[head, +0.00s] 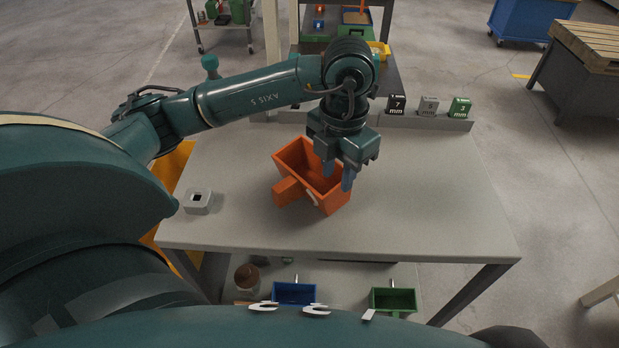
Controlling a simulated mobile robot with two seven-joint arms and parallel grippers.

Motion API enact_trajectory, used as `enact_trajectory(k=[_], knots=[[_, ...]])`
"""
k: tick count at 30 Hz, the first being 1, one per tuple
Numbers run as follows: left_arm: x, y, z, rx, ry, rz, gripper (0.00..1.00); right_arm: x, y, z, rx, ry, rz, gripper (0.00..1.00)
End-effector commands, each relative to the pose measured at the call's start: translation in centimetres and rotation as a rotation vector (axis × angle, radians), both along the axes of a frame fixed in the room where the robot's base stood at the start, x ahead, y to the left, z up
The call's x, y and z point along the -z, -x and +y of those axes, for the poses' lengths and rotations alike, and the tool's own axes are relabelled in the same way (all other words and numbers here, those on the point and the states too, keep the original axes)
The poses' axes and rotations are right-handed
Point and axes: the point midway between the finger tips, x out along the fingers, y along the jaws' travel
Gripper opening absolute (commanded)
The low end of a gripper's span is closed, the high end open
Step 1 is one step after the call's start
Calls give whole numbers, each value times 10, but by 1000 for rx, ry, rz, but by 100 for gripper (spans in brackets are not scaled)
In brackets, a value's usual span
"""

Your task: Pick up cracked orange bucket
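The orange bucket (333,199) is box-shaped with an open top and a block-like handle (288,190) on its near left side. It sits tilted in the picture on the grey table (420,215). A pale mark shows on its near wall; I cannot tell if it is a crack. My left gripper (337,180) points down over the bucket's right part, its bluish fingers apart near the right rim. I cannot tell whether a finger touches the wall. My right gripper is not in view.
A small grey block with a dark square hole (198,202) sits at the table's left. Black, grey and green boxes (428,106) stand along the back right edge. Blue (295,293) and green (393,300) buckets are on the shelf below. The table's right side is clear.

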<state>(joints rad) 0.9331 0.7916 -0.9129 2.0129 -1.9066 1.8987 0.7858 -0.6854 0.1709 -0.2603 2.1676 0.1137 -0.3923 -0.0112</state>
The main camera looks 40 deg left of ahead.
Motion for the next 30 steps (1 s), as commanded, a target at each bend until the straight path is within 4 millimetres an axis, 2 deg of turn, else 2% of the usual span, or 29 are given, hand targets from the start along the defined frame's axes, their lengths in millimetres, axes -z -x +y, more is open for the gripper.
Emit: enact_trajectory(k=[8,16,25,30], knots=[[23,2,1,1,1,2,31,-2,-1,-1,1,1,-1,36],[61,3,2,1,1,2,31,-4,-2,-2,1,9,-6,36],[66,3,2,2,2,-1,31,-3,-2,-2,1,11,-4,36],[66,3,2,2,2,-1,18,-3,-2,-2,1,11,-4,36]])
